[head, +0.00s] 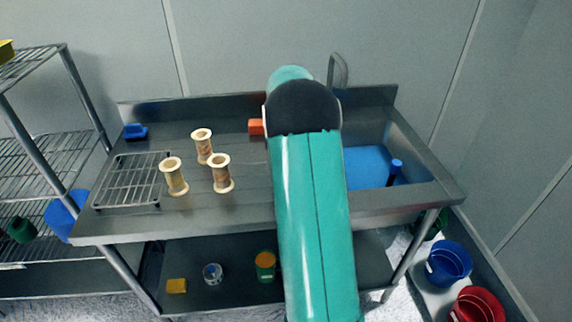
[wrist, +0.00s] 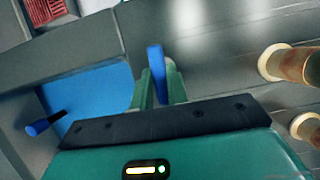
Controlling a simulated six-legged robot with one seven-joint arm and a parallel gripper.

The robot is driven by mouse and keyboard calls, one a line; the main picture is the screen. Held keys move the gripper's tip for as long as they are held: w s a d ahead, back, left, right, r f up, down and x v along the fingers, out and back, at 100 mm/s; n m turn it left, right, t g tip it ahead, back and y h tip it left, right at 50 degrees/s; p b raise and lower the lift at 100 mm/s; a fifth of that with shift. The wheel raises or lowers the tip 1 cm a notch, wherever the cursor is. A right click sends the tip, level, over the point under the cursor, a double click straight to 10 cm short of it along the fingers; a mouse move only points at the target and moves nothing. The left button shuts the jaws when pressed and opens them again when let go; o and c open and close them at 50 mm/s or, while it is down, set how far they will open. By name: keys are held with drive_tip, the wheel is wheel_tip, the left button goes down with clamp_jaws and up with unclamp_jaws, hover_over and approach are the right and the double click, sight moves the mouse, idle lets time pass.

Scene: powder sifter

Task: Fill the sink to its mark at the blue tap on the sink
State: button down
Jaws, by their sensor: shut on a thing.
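The steel sink (head: 410,150) is at the right end of the counter. Blue water (head: 365,168) covers its visible floor; the water also shows in the wrist view (wrist: 92,98). I cannot make out the fill mark. A dark post with a blue top (head: 396,166) stands in the sink's right part; it also shows in the wrist view (wrist: 42,126). In the wrist view my gripper (wrist: 158,80) is shut on an upright blue lever, the blue tap (wrist: 156,60), beside the sink. In the head view my arm hides the gripper and the blue tap.
A grey spout (head: 338,70) rises behind the sink. Several wooden spools (head: 220,173), a wire rack (head: 130,182) and a blue object (head: 135,132) are on the counter. An orange block (head: 256,126) is beside my arm. Blue (head: 448,263) and red (head: 478,304) buckets stand right.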

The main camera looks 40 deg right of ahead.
drive_tip(key=shift+n, duration=0.3)
drive_tip(key=c, duration=1.4)
unclamp_jaws()
drive_tip(key=v, duration=1.4)
drive_tip(key=shift+a, duration=0.15)
